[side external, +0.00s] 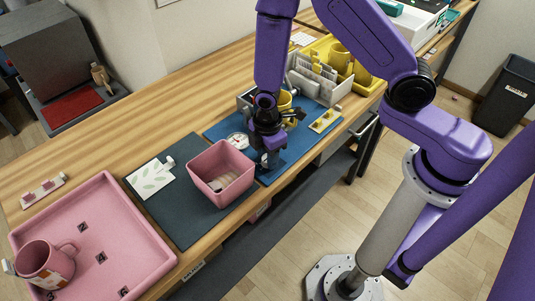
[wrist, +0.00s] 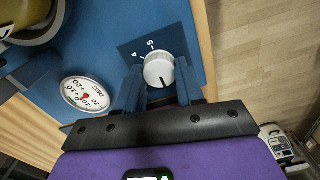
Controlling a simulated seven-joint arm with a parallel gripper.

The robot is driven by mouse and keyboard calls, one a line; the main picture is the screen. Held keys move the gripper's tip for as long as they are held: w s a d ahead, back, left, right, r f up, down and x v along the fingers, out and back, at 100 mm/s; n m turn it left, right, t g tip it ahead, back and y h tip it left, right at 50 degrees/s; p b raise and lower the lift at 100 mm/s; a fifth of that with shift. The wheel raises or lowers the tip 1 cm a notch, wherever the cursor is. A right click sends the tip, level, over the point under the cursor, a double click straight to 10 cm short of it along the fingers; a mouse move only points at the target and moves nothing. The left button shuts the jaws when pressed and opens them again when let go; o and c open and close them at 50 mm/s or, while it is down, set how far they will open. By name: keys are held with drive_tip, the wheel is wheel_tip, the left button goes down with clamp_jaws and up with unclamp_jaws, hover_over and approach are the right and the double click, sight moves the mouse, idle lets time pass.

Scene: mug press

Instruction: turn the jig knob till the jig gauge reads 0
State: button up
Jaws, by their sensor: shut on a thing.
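The jig knob (wrist: 158,70) is a round, light-grey dial with a dark pointer line, set on a blue plate with white marks. My gripper (wrist: 161,84) is shut on it, one dark blue finger on each side. In the side external view my gripper (side external: 270,160) points down at the jig and hides the knob. The jig gauge (wrist: 84,94) is a white oval dial marked DEG, left of the knob; it also shows in the side external view (side external: 238,140). Its red needle is small, and I cannot tell its exact reading.
A yellow mug (side external: 285,102) stands behind my gripper. A pink box (side external: 222,168) stands left of it on a dark mat. A pink tray (side external: 130,222) holds a pink mug (side external: 43,264). A yellow crate (side external: 368,86) and a grey rack (side external: 312,84) stand behind right.

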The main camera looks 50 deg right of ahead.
idle(0.3)
drive_tip(key=o, duration=1)
drive_tip(key=shift+o, duration=0.2)
drive_tip(key=shift+r, duration=0.1)
wheel_tip(320, 180, up, 17)
drive_tip(key=shift+r, duration=0.15)
drive_tip(key=s+d+r+m, duration=0.1)
drive_tip(key=s+d, duration=0.3)
drive_tip(key=s, duration=0.6)
drive_tip(key=s+d+r+m, duration=0.2)
drive_tip(key=s+d+r, duration=0.2)
drive_tip(key=s, duration=0.6)
drive_tip(key=shift+d+r, duration=0.15)
drive_tip(key=shift+d, duration=0.05)
